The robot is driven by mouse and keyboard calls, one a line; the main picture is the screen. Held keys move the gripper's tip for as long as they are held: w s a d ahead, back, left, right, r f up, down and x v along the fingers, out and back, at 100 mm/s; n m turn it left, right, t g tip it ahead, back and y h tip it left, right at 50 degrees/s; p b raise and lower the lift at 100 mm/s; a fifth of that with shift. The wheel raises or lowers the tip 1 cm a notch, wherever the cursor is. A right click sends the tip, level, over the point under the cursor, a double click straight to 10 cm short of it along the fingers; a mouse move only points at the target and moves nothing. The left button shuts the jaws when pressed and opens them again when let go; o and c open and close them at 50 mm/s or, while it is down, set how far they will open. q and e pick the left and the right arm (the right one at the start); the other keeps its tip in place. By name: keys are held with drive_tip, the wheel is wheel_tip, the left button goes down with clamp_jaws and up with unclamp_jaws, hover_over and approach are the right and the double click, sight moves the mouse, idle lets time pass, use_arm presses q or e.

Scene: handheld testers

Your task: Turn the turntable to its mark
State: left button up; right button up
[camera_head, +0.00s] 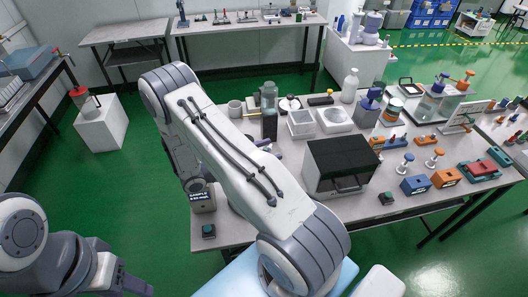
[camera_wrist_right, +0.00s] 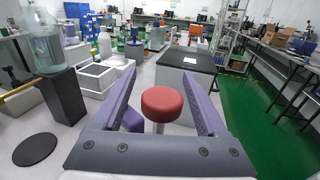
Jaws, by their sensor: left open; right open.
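No turntable mark can be made out. In the right wrist view, a round red knob (camera_wrist_right: 162,101) on a pale post stands between the purple fingers of my right gripper (camera_wrist_right: 161,97). The fingers are open, with a gap on both sides of the knob. I cannot tell if this knob belongs to the turntable. A flat black disc (camera_wrist_right: 38,149) lies on the table to the left. In the head view my right arm hides the knob; only purple bits of the right gripper (camera_head: 270,147) show past it. My left gripper (camera_head: 128,284) is partly visible at bottom left, empty, away from the table.
A black-topped box (camera_head: 340,160) stands right of my right arm. A clear bottle on a black stand (camera_head: 269,127) and white trays (camera_head: 335,119) stand behind it. Blue (camera_head: 415,185) and orange (camera_head: 446,177) testers crowd the right side.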

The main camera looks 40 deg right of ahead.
clamp_jaws()
drive_tip(key=shift+w+r, duration=0.1)
drive_tip(key=shift+w, duration=0.1)
idle(1.0)
